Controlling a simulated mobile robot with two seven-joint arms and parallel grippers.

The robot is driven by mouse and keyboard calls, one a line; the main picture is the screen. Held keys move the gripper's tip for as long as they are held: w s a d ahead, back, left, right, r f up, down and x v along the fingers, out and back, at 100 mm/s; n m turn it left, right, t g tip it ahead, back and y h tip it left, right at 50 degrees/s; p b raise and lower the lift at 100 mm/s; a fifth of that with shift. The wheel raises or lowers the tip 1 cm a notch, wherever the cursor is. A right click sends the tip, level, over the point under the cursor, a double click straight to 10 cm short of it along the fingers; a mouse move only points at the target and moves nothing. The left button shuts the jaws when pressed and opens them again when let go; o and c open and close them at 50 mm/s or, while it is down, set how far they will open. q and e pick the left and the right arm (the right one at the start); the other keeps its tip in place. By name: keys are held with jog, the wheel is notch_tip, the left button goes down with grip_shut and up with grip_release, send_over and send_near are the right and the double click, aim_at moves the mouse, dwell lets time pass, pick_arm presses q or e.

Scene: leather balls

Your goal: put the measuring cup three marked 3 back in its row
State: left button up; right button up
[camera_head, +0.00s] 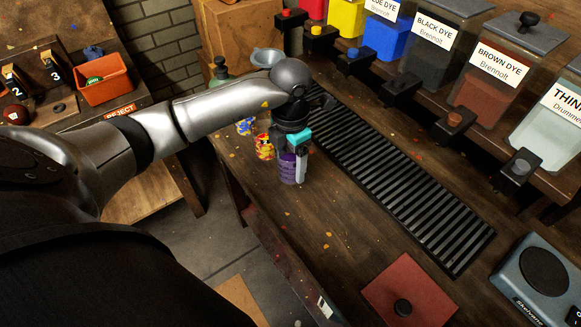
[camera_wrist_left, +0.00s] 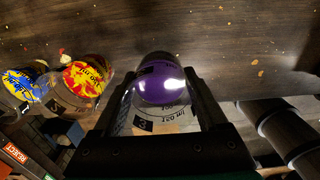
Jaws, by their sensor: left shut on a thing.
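The measuring cup marked 3 (camera_wrist_left: 158,85) is clear with purple inside and a dark 3 label. It also shows in the head view (camera_head: 287,168), partly hidden by my left gripper (camera_head: 298,168). My left gripper is shut on it, with a finger on either side in the left wrist view. It is at the near-left side of the bench; I cannot tell if its base touches the wood. Two cups stand beyond it in a line: a red-and-yellow one (camera_head: 264,147) and a blue-and-yellow one (camera_head: 245,127). My right gripper is out of view.
A black slatted drip grate (camera_head: 400,185) lies right of the cup, below the dye dispensers (camera_head: 430,50). A red plate (camera_head: 408,290) and a scale (camera_head: 545,270) are at the near right. An orange reject bin (camera_head: 105,82) is at left. Bare bench lies in front.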

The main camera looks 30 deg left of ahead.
pick_arm(q)
jog(key=shift+f, duration=1.05)
jog(key=shift+f, duration=0.2)
jog(key=o, duration=1.6)
jog(key=shift+c, duration=0.2)
jog(key=shift+r, duration=0.2)
notch_tip(320, 180, up, 12)
jog(key=shift+p, duration=0.45)
